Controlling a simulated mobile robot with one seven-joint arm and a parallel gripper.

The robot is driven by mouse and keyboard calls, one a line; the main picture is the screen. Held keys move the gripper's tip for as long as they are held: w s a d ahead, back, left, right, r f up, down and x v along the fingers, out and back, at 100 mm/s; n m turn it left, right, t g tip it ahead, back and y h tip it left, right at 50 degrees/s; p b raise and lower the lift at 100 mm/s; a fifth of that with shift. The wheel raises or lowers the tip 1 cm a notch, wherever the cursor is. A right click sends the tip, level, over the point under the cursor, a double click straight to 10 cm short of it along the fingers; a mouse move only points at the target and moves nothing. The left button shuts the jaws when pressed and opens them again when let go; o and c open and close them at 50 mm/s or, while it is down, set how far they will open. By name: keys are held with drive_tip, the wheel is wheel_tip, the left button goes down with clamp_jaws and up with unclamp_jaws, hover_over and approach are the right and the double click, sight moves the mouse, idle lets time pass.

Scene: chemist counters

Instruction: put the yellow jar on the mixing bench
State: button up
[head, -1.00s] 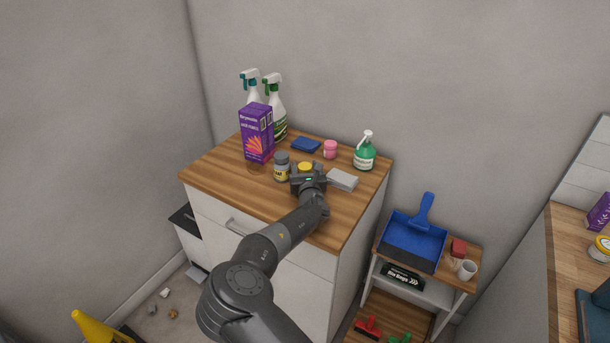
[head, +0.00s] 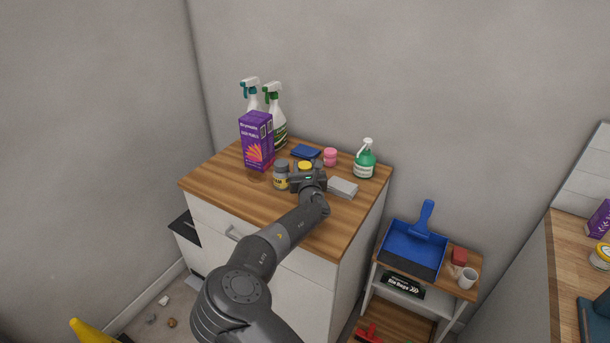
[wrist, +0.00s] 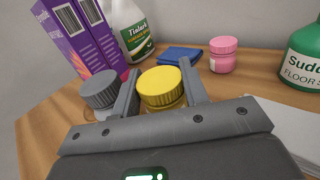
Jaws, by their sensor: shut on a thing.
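The yellow jar, seen mostly by its ribbed yellow lid (wrist: 162,86), sits between the two fingers of my gripper (wrist: 160,92) in the wrist view. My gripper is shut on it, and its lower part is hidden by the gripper. In the head view the yellow lid (head: 305,166) shows just beyond my gripper (head: 306,172), at the wooden top of the white cabinet (head: 225,187). I cannot tell whether the jar touches the top. No bench is clearly identifiable as the mixing bench; a wooden counter (head: 567,240) shows at the right edge.
A grey-lidded jar (head: 281,175) stands close left of my gripper. A purple box (head: 257,142) and spray bottles (head: 275,115) stand behind it. A pink jar (head: 330,157), green bottle (head: 365,160) and grey block (head: 343,187) are right. A low shelf holds a blue dustpan (head: 412,250).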

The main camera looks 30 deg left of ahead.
drive_tip(key=w+d+r, duration=0.2)
drive_tip(key=d+r, duration=0.5)
drive_tip(key=d, duration=0.4)
drive_tip(key=shift+d+r, duration=0.3)
drive_tip(key=shift+r, duration=0.05)
